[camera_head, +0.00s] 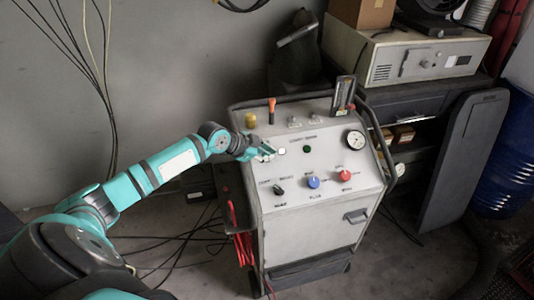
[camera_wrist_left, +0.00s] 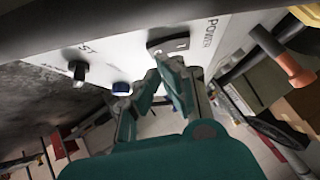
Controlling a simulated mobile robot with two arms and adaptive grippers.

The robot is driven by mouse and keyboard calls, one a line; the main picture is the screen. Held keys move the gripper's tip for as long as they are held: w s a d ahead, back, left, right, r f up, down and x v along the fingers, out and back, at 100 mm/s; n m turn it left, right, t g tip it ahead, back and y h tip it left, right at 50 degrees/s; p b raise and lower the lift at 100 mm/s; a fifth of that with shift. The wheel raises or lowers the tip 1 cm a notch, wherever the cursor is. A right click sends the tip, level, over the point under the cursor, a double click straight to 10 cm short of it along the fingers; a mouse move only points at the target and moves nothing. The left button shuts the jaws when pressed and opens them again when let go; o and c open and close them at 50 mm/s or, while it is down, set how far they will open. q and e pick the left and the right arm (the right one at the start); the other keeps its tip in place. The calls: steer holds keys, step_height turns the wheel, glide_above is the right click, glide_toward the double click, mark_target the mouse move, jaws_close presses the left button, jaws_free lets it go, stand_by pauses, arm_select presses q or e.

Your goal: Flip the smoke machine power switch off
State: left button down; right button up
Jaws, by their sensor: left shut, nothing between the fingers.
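The smoke machine (camera_head: 318,222) is a light grey cabinet with a sloped control panel. In the left wrist view, its power switch (camera_wrist_left: 168,43) is a dark rocker beside the printed word POWER. My left gripper (camera_head: 266,151) is at the upper left of the panel in the head view, its teal fingers shut and empty. In the left wrist view the fingertips (camera_wrist_left: 163,68) are close to the switch; I cannot tell whether they touch it. The gripper hides the switch in the head view. My right gripper is not in view.
The panel carries a black knob (camera_head: 279,190), a blue knob (camera_head: 313,182), a red knob (camera_head: 345,175) and a gauge (camera_head: 355,140). An orange-topped lever (camera_head: 271,110) and yellow cap (camera_head: 250,120) stand behind the gripper. Cables lie on the floor at left.

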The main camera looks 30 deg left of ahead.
arm_select(q)
steer(key=shift+f, duration=0.25)
steer(key=shift+y, duration=0.3)
steer(key=shift+s, duration=0.1)
steer(key=shift+r, duration=0.35)
steer(key=shift+r+p, duration=0.5)
steer(key=shift+p, duration=0.1)
